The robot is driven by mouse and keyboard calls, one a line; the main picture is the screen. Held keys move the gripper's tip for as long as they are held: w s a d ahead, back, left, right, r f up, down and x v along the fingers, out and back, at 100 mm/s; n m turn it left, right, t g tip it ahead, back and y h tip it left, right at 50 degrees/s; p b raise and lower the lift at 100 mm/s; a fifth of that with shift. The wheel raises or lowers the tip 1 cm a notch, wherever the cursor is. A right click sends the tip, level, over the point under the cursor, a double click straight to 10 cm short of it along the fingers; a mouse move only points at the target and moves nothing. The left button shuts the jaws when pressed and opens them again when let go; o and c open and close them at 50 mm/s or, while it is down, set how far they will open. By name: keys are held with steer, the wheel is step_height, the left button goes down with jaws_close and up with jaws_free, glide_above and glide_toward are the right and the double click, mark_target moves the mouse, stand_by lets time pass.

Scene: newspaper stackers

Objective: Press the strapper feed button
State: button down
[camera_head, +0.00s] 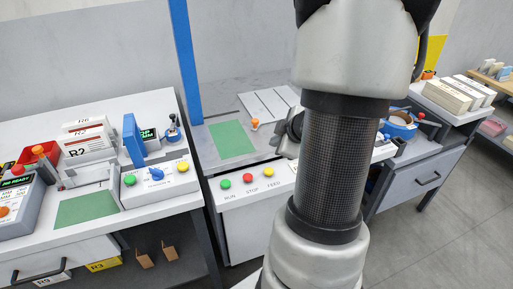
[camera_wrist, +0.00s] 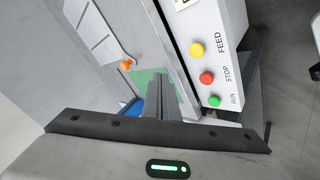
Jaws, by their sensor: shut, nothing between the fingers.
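The strapper's front panel (camera_head: 250,197) carries a green RUN button (camera_head: 225,184), a red STOP button (camera_head: 248,178) and a yellow FEED button (camera_head: 269,174). In the wrist view, the FEED button (camera_wrist: 197,49) is above the red STOP button (camera_wrist: 206,78) and the green RUN button (camera_wrist: 214,101). My gripper (camera_wrist: 160,82) is shut and empty. In the wrist view its fingers are left of the buttons, over the strapper top near the green mat, and apart from FEED. In the head view my arm hides the gripper's fingertips.
A blue post (camera_head: 186,60) rises at the strapper's left. An orange knob (camera_head: 255,124) stands on its top by the green mat (camera_head: 232,139). The left bench has another panel (camera_head: 158,184) with green and yellow buttons and a blue knob. Another bench (camera_head: 412,181) stands right.

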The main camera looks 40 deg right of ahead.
steer(key=shift+w+a+t+y, duration=0.3)
steer(key=shift+a+t+y, duration=0.1)
steer(key=shift+y, duration=0.1)
steer(key=b, duration=0.8)
glide_above(271, 172)
step_height(271, 172, down, 8)
steer(key=shift+s, duration=0.1)
steer(key=shift+f+b, duration=0.3)
steer(key=shift+f, duration=0.1)
stand_by(1.3)
steer(key=shift+f, duration=0.45)
